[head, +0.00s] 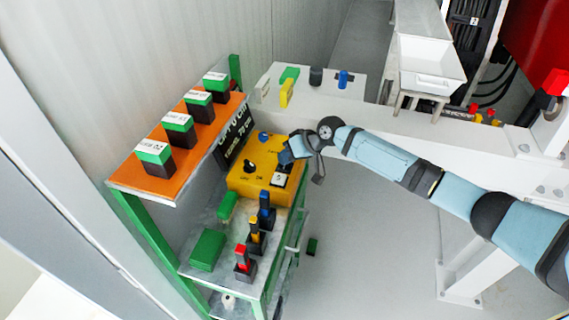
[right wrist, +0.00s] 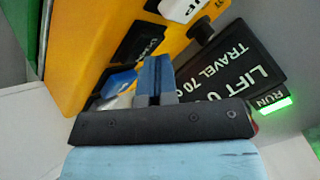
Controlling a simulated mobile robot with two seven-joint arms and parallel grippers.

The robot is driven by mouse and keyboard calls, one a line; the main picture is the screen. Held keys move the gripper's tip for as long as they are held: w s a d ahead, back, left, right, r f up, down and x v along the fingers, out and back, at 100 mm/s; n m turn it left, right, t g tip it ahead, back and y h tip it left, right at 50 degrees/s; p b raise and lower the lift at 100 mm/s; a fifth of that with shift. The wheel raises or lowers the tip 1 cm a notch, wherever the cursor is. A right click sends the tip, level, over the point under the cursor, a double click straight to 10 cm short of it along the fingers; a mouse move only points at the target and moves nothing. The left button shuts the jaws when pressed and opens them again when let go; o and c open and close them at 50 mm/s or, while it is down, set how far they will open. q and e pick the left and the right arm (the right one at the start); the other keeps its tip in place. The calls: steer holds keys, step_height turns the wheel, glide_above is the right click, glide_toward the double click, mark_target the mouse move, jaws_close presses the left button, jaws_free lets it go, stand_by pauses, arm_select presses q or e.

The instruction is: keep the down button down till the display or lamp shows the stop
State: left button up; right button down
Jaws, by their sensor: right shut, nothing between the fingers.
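The yellow control box (head: 245,185) stands on the bench. A white button marked UP shows in the right wrist view (right wrist: 190,22) and on the box top in the head view (head: 278,180). My right gripper (head: 287,157) is shut and empty, its tips at the box's upper right; its blue fingers also show in the right wrist view (right wrist: 155,72). The black display (right wrist: 240,75) reads LIFT 0 and TRAVEL 70. A green lamp (right wrist: 274,106) beside RUN is lit. My left gripper is out of view.
An orange shelf (head: 140,178) with several green-topped blocks is at the left. Red, yellow and blue-topped items (head: 254,238) and a green block (head: 208,250) lie in front of the box. A white beam (head: 400,125) runs behind my right arm.

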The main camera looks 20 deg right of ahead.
stand_by(0.8)
steer(key=shift+r+p, duration=0.8)
steer(key=shift+r, duration=0.1)
step_height(320, 180, up, 5)
steer(key=p, duration=0.4)
steer(key=shift+r, duration=0.1)
